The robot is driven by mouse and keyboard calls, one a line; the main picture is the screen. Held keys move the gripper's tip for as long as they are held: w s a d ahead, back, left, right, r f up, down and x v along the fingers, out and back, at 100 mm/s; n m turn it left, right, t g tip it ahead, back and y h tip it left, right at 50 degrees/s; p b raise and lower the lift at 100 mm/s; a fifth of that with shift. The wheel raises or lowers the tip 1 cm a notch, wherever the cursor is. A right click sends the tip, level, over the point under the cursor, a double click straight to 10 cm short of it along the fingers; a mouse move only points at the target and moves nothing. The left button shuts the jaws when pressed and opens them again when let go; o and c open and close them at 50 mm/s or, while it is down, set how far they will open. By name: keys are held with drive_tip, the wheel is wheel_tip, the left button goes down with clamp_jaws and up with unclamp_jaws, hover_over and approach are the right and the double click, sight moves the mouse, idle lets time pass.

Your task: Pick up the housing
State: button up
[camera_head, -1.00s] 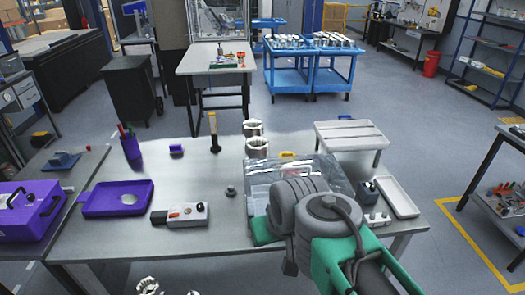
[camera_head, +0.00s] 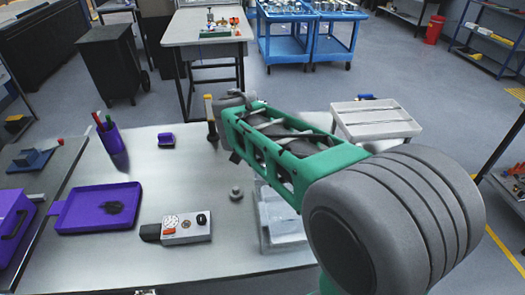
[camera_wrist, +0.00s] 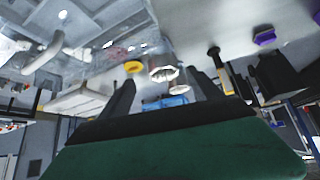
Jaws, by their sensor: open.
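In the wrist view, a pale metallic ring-shaped housing (camera_wrist: 163,74) shows between the two dark fingers of my gripper (camera_wrist: 160,77). A second pale housing (camera_wrist: 179,90) shows just beside it, partly near the right finger. The fingers are spread apart and nothing is clamped between them; I cannot tell how far the housings are from the fingertips. In the head view, my green and grey arm reaches across the table towards the back, and it hides both the housings and the fingers.
A purple block (camera_head: 166,140), purple tray (camera_head: 98,209), pen cup (camera_head: 111,139) and control box (camera_head: 186,228) are on the table (camera_head: 190,185). A pale rack (camera_head: 376,120) is behind at right.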

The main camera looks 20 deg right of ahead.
drive_tip(key=shift+o, duration=1.4)
drive_tip(key=w+d+f+m+h+b, duration=0.1)
drive_tip(key=w+f+m+h+b, duration=0.1)
drive_tip(key=w+f, duration=0.7)
drive_tip(key=shift+w+t+h+b, duration=0.4)
drive_tip(key=shift+w+b, duration=0.05)
drive_tip(key=shift+w, duration=0.55)
drive_tip(key=shift+o, duration=1.2)
drive_tip(key=w+f+m+h+b, duration=0.1)
drive_tip(key=w+f+h+b, duration=0.1)
drive_tip(key=w+f, duration=0.4)
drive_tip(key=shift+f+m+t+h, duration=0.3)
drive_tip(key=shift+f+m+t, duration=0.1)
drive_tip(key=shift+f, duration=0.05)
drive_tip(key=shift+m+g+h, duration=0.3)
drive_tip(key=shift+m+h, duration=0.6)
drive_tip(key=d+f, duration=0.1)
drive_tip(key=f, duration=0.1)
drive_tip(key=d+f, duration=0.1)
drive_tip(key=f, duration=0.1)
drive_tip(key=d+f, duration=0.2)
drive_tip(key=shift+w+f+b, duration=0.15)
drive_tip(key=shift+f+b, duration=0.15)
drive_tip(key=shift+f, duration=0.1)
drive_tip(key=shift+w+d+f, duration=0.1)
drive_tip(key=shift+d+f, duration=0.15)
drive_tip(key=shift+p+x, duration=1.35)
drive_tip(key=shift+x, duration=2.2)
drive_tip(key=shift+c, duration=0.2)
